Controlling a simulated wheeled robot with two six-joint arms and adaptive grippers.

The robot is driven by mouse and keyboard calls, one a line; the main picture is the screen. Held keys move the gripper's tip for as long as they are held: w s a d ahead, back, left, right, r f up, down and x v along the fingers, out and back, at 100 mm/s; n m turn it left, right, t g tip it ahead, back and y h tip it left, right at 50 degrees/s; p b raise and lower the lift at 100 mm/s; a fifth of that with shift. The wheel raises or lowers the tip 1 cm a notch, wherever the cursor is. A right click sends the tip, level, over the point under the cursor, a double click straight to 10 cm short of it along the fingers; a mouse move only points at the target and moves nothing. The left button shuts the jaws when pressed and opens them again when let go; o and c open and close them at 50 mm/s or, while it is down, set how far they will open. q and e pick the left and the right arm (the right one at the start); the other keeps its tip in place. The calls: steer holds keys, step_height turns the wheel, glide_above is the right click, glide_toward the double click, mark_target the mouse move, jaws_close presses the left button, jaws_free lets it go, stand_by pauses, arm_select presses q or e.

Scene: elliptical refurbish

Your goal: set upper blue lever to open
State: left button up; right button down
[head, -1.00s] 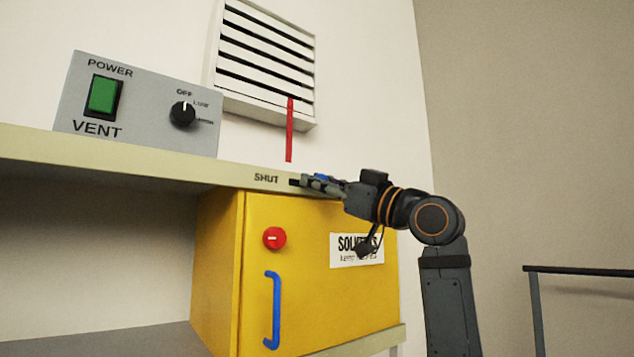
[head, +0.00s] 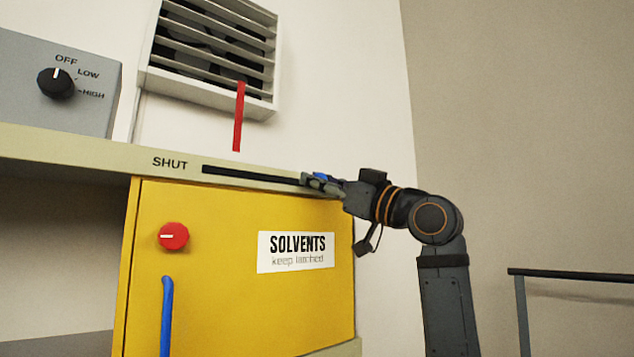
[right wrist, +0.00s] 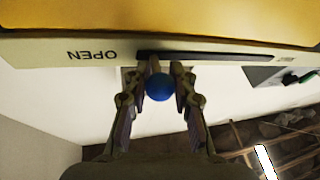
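The upper blue lever's round knob (right wrist: 160,88) sits between the two fingers of my right gripper (right wrist: 161,80) in the right wrist view. The fingers appear closed on its sides. In the head view only a bit of blue (head: 321,176) shows between the fingers of my right gripper (head: 318,181). The lever rides in a dark slot (head: 250,174) in the shelf's front edge. SHUT is printed at the slot's left in the head view; OPEN (right wrist: 92,55) shows near the knob's end in the wrist view. A small stretch of slot lies between knob and OPEN. My left gripper is not visible.
Below the shelf edge (head: 80,150) is a yellow solvents cabinet (head: 210,310) with a red knob (head: 173,236) and a blue handle (head: 167,315). Above are a louvred vent (head: 212,55), a red strip (head: 239,115) and a grey control panel (head: 90,110). A dark rail (head: 570,274) stands right.

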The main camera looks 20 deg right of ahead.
steer(key=c, duration=1.4)
jaws_free()
steer(key=shift+o, duration=1.1)
steer(key=shift+d, duration=0.25)
steer(key=shift+o, duration=0.6)
steer(key=shift+s+d, duration=0.1)
steer(key=shift+d, duration=0.05)
steer(key=shift+s+f, duration=0.1)
steer(key=shift+s, duration=0.05)
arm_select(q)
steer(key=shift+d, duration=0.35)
arm_select(e)
steer(key=v, duration=1.1)
steer(key=shift+s+d, duration=0.15)
steer(key=shift+s, duration=0.1)
